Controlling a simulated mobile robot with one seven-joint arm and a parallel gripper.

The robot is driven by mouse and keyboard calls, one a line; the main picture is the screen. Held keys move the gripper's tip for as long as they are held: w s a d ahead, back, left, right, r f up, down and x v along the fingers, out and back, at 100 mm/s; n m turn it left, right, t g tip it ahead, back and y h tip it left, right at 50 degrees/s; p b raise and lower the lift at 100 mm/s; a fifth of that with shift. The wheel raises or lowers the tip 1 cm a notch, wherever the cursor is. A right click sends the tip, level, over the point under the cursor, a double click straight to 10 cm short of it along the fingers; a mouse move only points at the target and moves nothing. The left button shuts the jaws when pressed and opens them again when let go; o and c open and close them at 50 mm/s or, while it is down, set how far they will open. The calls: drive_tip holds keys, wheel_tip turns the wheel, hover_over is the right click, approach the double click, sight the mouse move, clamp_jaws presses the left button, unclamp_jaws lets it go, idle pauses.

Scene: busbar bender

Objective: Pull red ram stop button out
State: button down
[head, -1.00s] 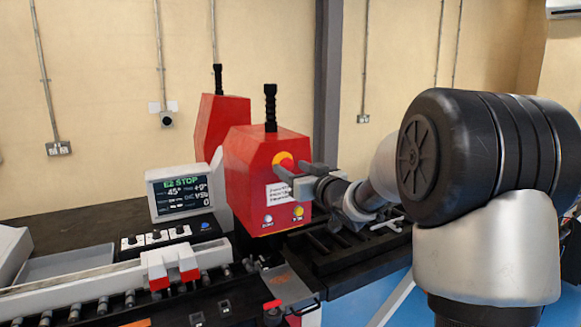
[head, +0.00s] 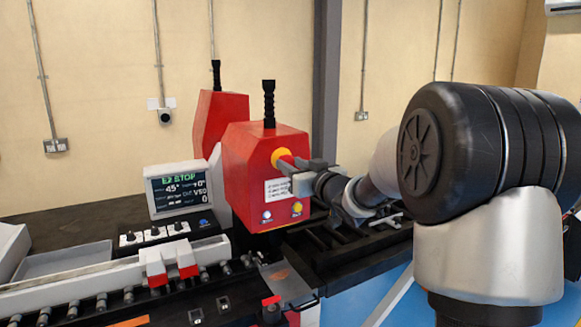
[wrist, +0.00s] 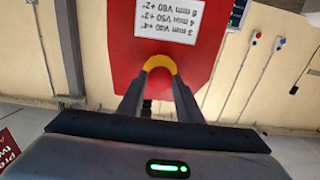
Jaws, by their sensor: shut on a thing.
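The red ram stop button (head: 287,159) sits on a yellow surround (head: 278,155) on the front of the red ram housing (head: 245,170). My gripper (head: 296,167) is at the button, with its fingers shut on it. In the wrist view the two fingers of my gripper (wrist: 159,85) close in on either side of the button, and the yellow ring (wrist: 160,62) shows as an arc beyond them. The button's red cap is partly hidden by the fingers. The screen (head: 180,190) on the left reads a stop message in green.
A white label (head: 277,188) and a white and a yellow small button (head: 297,208) are below the ram stop button. Black rails and a roller bed (head: 130,296) lie below and left.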

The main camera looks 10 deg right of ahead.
drive_tip(key=c, duration=1.3)
unclamp_jaws()
drive_tip(key=shift+s, duration=0.1)
drive_tip(key=shift+o, duration=0.2)
drive_tip(key=b+v, duration=0.1)
drive_tip(key=v, duration=1.6)
drive_tip(key=shift+s, duration=0.2)
drive_tip(key=shift+w, duration=0.1)
